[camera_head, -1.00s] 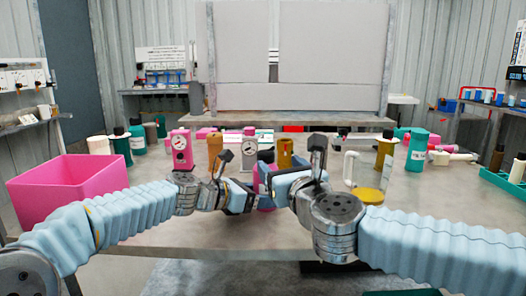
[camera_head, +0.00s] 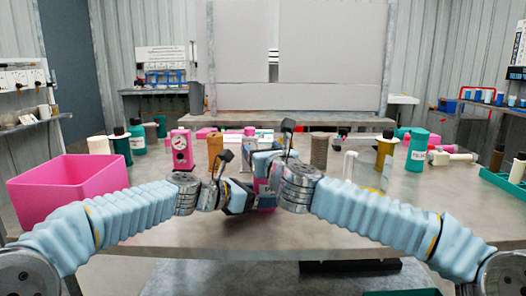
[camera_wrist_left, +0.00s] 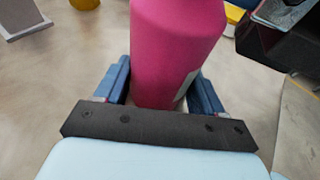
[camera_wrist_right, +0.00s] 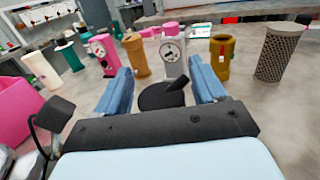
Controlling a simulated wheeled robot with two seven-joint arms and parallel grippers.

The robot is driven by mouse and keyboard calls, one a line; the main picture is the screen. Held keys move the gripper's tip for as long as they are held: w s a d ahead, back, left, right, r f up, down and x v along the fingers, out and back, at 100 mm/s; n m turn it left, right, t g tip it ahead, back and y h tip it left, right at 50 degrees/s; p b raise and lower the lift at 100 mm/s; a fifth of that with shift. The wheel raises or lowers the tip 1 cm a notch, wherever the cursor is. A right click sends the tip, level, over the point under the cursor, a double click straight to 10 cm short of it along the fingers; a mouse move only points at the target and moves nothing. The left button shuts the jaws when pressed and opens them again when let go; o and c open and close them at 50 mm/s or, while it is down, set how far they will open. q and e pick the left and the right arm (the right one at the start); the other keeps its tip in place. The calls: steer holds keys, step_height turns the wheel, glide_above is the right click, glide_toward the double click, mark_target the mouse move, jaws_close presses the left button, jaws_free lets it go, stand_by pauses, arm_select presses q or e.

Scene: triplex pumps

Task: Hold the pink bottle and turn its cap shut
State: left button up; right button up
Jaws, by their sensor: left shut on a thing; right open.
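The pink bottle (camera_wrist_left: 172,45) stands between the fingers of my left gripper (camera_wrist_left: 160,92), which is shut on it. In the head view, only a small pink part (camera_head: 262,187) shows between my two grippers. My left gripper (camera_head: 250,200) is low, over the front of the table. My right gripper (camera_head: 262,162) is just above it. In the right wrist view, a round black piece, apparently the cap (camera_wrist_right: 160,97), lies between the blue fingers of my open right gripper (camera_wrist_right: 163,88). Whether the fingers touch it cannot be told. The bottle body is hidden there.
A large pink bin (camera_head: 70,190) stands at the left of the table. Behind my grippers stand a pink gauge block (camera_head: 181,150), a brown cylinder (camera_head: 215,147) and a grey meshed cylinder (camera_head: 319,150). A teal bottle (camera_head: 417,150) stands at the right. The front table area is clear.

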steer(key=shift+c, duration=0.5)
steer(key=c, duration=0.9)
steer(key=shift+h, duration=0.3)
steer(key=shift+d+m+t+h, duration=0.1)
steer(key=shift+m+t+h, duration=0.2)
steer(key=shift+m+h, duration=0.8)
steer(key=shift+d+m+h, duration=0.2)
steer(key=shift+m+h, duration=0.7)
steer(key=shift+h, duration=0.65)
steer(key=shift+d+m+h, duration=0.2)
steer(key=shift+m+h, duration=0.7)
steer(key=shift+h, duration=0.65)
steer(key=o, duration=1)
